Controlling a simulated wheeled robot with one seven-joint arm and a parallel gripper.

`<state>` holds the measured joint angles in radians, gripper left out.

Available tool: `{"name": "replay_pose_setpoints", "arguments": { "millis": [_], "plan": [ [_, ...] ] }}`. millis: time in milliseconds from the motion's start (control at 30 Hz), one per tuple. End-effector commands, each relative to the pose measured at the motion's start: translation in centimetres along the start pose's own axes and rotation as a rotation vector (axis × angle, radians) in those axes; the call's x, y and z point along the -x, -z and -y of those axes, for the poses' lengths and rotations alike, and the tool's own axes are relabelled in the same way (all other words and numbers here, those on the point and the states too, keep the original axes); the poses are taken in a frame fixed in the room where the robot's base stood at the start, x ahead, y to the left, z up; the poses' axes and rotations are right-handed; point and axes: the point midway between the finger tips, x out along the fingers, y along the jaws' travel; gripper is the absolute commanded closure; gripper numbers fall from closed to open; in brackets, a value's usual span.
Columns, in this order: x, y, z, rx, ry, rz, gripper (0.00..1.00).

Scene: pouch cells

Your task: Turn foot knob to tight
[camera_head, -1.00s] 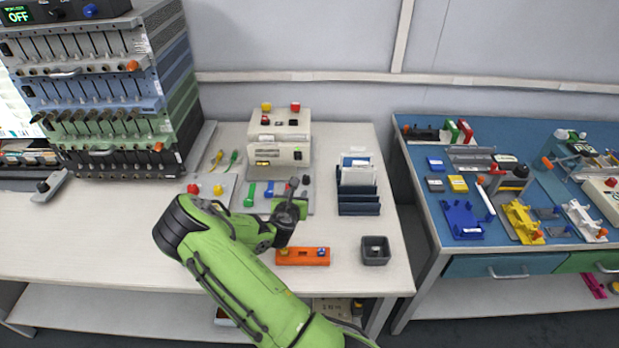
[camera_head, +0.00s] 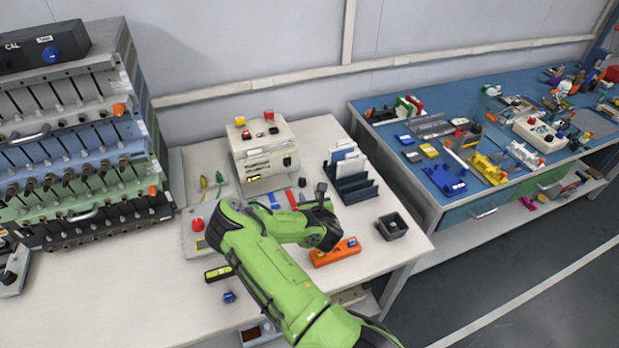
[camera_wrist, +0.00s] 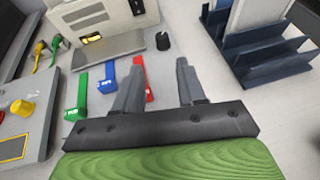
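The knob lies ahead of the gap, apart from both fingertips. Green (camera_wrist: 76,100), blue (camera_wrist: 107,78) and red (camera_wrist: 140,75) levers lie to the left, the red one partly behind the left finger. In the head view the cream machine (camera_head: 264,158) stands behind my arm.
A dark blue rack (camera_head: 352,186) with upright sheets stands right of the machine. An orange fixture (camera_head: 335,252) and a dark open box (camera_head: 391,227) lie in front. A panel with a red button (camera_head: 197,224) stands left. A small blue part (camera_head: 229,297) lies near the table's front.

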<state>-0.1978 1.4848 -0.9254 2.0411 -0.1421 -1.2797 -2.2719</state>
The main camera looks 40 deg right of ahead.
Motion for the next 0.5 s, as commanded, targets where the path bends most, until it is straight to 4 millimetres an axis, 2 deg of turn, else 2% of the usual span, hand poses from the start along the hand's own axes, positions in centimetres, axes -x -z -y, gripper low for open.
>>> {"name": "replay_pose_setpoints", "arguments": {
  "millis": [167, 500],
  "plan": [
    [-2.9, 0.3, 0.0, -0.002, -0.003, 0.003, 0.60],
    [-11.4, 0.4, 0.0, -0.003, -0.002, 0.002, 0.60]
  ]
}}
